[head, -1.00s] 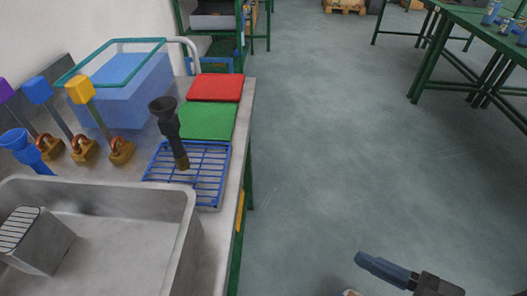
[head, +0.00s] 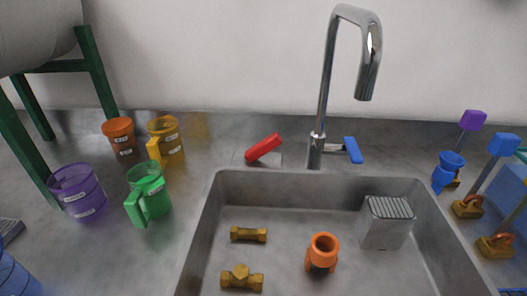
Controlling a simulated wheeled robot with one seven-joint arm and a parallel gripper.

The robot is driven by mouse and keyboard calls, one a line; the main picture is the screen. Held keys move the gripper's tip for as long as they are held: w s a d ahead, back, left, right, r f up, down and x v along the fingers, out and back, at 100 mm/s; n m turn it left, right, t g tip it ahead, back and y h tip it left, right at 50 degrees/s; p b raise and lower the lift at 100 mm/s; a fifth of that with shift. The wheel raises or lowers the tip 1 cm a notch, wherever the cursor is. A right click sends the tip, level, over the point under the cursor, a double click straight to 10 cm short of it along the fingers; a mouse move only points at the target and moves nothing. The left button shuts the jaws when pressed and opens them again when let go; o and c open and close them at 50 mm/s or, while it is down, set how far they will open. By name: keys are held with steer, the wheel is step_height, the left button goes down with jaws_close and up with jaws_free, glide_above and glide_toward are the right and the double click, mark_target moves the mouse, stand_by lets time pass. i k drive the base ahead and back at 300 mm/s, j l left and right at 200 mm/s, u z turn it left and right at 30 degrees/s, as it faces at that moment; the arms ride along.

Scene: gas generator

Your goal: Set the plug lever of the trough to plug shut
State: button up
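The trough (head: 208,238) is a grey metal sink set into the worktop, at the lower middle of the head view. A red lever (head: 263,147) sits on a small grey base plate behind the trough's rear left rim, tilted up to the right. It looks like the plug lever, though no marking shows. The plug itself cannot be made out. A chrome tap (head: 323,100) with a blue handle (head: 353,150) stands right of the red lever. My gripper is not in view.
Inside the trough are brass fittings (head: 242,278), an orange funnel-like piece (head: 322,252) and a grey ridged block (head: 385,222). Purple (head: 78,190), green (head: 148,193), orange and yellow cups stand left. Blue and purple-topped valves (head: 473,120) stand right. The worktop around the red lever is clear.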

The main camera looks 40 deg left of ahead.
mark_target(274, 140)
steer(key=j+u, duration=0.1)
steer(key=u, duration=0.3)
steer(key=k+j+u, duration=0.1)
steer(key=u, duration=0.3)
steer(key=j+u, duration=0.15)
steer(key=u, duration=0.25)
